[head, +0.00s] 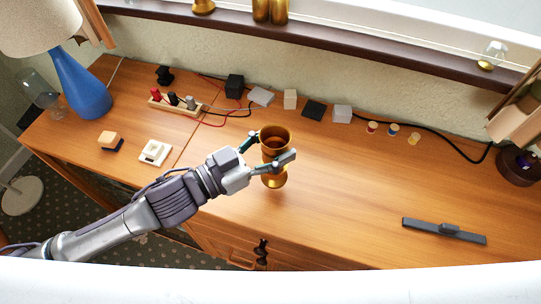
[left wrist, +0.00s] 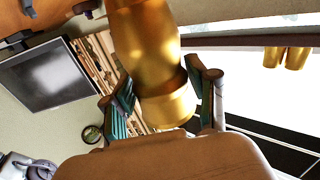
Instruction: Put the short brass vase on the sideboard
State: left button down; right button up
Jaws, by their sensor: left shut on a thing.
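A brass vase (head: 275,178) with a flared rim and a round foot is between the fingers of my left gripper (head: 270,148), which is shut on it. In the head view it looks roughly upright over the middle of the wooden sideboard (head: 345,190). I cannot tell whether its foot touches the top. In the left wrist view the brass vase (left wrist: 150,45) fills the space between the fingers of the left gripper (left wrist: 165,95). My right gripper is not in view.
Other brass vessels (head: 270,10) stand on the window sill. A blue lamp (head: 80,85), a power strip (head: 172,104), small blocks (head: 290,99), cables and spools (head: 392,130) lie along the sideboard's left and back. A dark grey bar (head: 444,231) lies front right. Right of the vase is clear.

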pick_arm(q)
jog(key=shift+w+a+f, duration=0.1)
jog(key=shift+a+f, duration=0.05)
jog(key=shift+a, duration=0.25)
jog(key=shift+f+b, duration=0.35)
jog(key=shift+f, duration=1.65)
jog(key=c, duration=0.8)
grip_release()
jog(key=shift+f, duration=0.25)
jog(key=o, duration=0.5)
jog(key=shift+a+r, duration=0.1)
jog(key=shift+r, duration=0.05)
jog(key=shift+b+v, duration=0.75)
jog(key=shift+v, duration=5.15)
